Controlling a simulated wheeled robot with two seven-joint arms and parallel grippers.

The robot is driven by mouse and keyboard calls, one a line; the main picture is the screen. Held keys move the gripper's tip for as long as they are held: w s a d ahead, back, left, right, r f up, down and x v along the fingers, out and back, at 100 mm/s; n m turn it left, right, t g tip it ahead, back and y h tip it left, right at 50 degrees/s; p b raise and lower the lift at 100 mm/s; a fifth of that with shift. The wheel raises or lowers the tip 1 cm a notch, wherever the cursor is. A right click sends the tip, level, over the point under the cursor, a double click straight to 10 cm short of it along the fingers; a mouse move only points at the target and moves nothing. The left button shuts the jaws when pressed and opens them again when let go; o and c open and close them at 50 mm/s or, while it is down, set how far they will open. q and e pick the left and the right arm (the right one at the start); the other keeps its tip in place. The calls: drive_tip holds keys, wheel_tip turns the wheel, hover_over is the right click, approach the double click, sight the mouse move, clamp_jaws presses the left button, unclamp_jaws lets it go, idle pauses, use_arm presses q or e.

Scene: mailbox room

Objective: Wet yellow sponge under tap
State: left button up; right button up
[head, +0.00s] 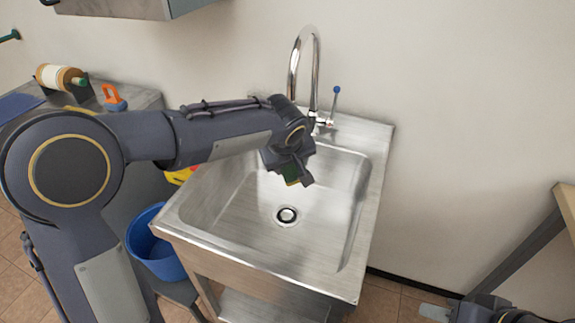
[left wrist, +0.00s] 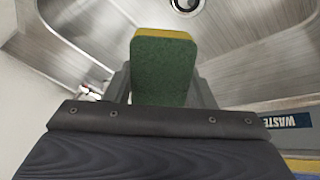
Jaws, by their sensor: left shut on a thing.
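The sponge (left wrist: 163,68), yellow with a green scouring side, is held between the fingers of my left gripper (head: 291,179). In the head view only a small green and yellow part of the sponge (head: 291,174) shows below the gripper. The gripper is over the back part of the steel sink basin (head: 325,215), below the curved chrome tap (head: 291,75). No water stream is visible. The tap's lever (head: 336,100) with a blue knob stands upright to the right of the spout. My right gripper (head: 432,312) is at the bottom right edge, partly cut off.
A blue bucket (head: 155,262) stands on the left of the sink. A wooden table edge (head: 566,205) is at the far right. The basin's front is clear around the drain (head: 286,215).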

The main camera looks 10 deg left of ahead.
use_arm(q)
drive_tip(key=shift+w+d+f+p, duration=0.1)
drive_tip(key=shift+w+f+p, duration=0.15)
drive_tip(key=shift+w, duration=1.05)
drive_tip(key=shift+w+d+f+p, duration=0.15)
drive_tip(key=shift+w+f, duration=0.1)
drive_tip(key=shift+w, duration=1)
use_arm(e)
drive_tip(key=shift+r, duration=0.55)
drive_tip(key=shift+c, duration=0.5)
